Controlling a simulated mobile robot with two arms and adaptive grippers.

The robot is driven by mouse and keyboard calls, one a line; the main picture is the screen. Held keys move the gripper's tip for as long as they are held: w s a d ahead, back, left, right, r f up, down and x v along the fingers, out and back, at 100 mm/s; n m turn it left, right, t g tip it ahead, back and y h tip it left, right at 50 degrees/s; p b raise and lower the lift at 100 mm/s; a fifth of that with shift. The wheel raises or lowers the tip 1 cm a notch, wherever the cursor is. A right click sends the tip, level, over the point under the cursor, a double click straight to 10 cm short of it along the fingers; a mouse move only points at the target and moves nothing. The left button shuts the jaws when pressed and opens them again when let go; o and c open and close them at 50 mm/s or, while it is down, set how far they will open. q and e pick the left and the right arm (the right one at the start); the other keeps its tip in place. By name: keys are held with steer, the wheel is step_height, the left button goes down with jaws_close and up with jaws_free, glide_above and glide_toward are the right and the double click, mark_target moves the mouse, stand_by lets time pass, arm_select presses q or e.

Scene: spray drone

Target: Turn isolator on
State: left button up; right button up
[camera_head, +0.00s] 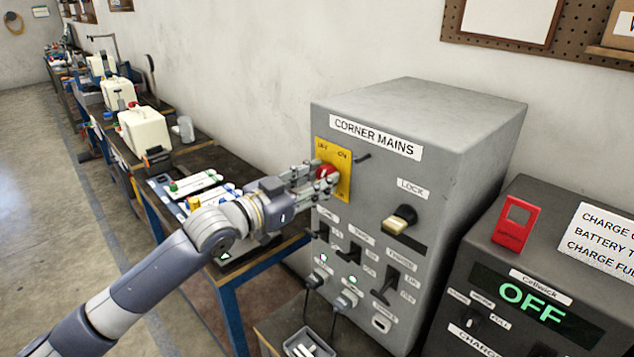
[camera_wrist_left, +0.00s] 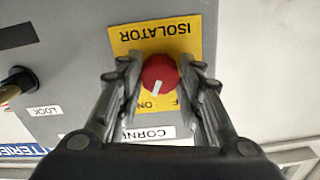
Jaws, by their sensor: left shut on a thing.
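The isolator is a round red knob (camera_head: 326,172) on a yellow plate (camera_head: 344,180) on the front of the grey CORNER MAINS cabinet (camera_head: 400,165). My left gripper (camera_head: 312,178) is at the cabinet front with its fingers around the knob. In the left wrist view, the gripper (camera_wrist_left: 160,92) is shut on the red knob (camera_wrist_left: 159,71), one finger on each side. A white pointer mark on the knob slants toward its lower edge, near the letters ON. The yellow plate (camera_wrist_left: 180,32) reads ISOLATOR, upside down in this view. My right gripper is not in view.
A LOCK switch (camera_head: 400,220) is right of the knob, with several smaller levers (camera_head: 385,285) below. A dark charger box (camera_head: 540,285) showing OFF stands at the right. A workbench (camera_head: 190,170) with cream boxes runs along the wall at left.

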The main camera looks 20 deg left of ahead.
arm_select(q)
steer(key=shift+m, duration=1.9)
steer(key=o, duration=1.1)
steer(key=shift+c, duration=0.2)
steer(key=v, duration=1.2)
